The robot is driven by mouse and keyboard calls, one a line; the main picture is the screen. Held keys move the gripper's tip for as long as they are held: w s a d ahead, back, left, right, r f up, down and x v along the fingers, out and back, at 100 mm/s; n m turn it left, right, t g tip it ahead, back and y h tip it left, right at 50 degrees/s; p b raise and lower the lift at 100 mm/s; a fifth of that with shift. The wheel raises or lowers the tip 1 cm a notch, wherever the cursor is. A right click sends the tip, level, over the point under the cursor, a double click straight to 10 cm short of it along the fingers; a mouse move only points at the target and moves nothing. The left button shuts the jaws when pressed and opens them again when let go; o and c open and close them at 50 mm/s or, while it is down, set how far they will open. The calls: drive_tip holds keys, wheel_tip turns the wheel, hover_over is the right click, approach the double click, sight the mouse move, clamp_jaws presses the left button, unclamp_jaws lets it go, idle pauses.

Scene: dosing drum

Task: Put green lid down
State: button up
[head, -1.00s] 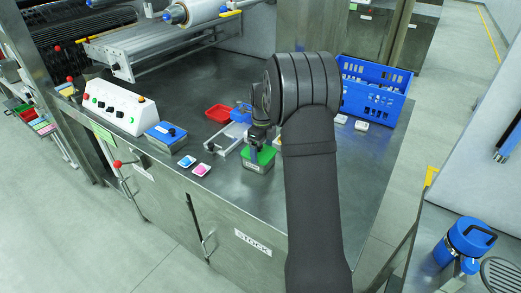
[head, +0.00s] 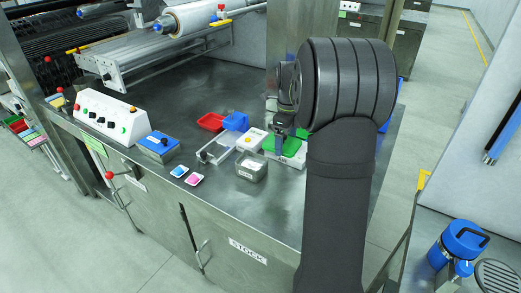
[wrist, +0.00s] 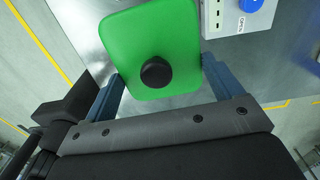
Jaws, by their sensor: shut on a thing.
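The green lid (head: 292,146) is a flat rectangle with rounded corners. I cannot tell whether the lid touches the surface below. An open steel box (head: 252,170) with a white label stands uncovered to the left of the lid, with pale contents.
A blue-lidded box (head: 158,146) and two small dishes (head: 194,179) lie further left. My arm hides much of the table's right side.

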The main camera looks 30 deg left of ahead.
drive_tip(key=shift+m, duration=0.3)
drive_tip(key=s+a+f, duration=0.3)
drive_tip(key=s+a, duration=0.1)
drive_tip(key=a, duration=0.2)
drive_tip(key=s+a+f, duration=0.3)
drive_tip(key=s+a, duration=0.2)
drive_tip(key=a, duration=0.1)
drive_tip(key=s+a+f, duration=0.3)
drive_tip(key=s+a, duration=0.2)
drive_tip(key=a, duration=0.2)
drive_tip(key=shift+s+a+f, duration=0.1)
drive_tip(key=shift+s+f, duration=0.05)
drive_tip(key=shift+f, duration=2.1)
drive_tip(key=shift+f, duration=0.15)
drive_tip(key=o, duration=0.8)
wheel_tip(320, 180, up, 12)
drive_tip(key=shift+r, duration=0.15)
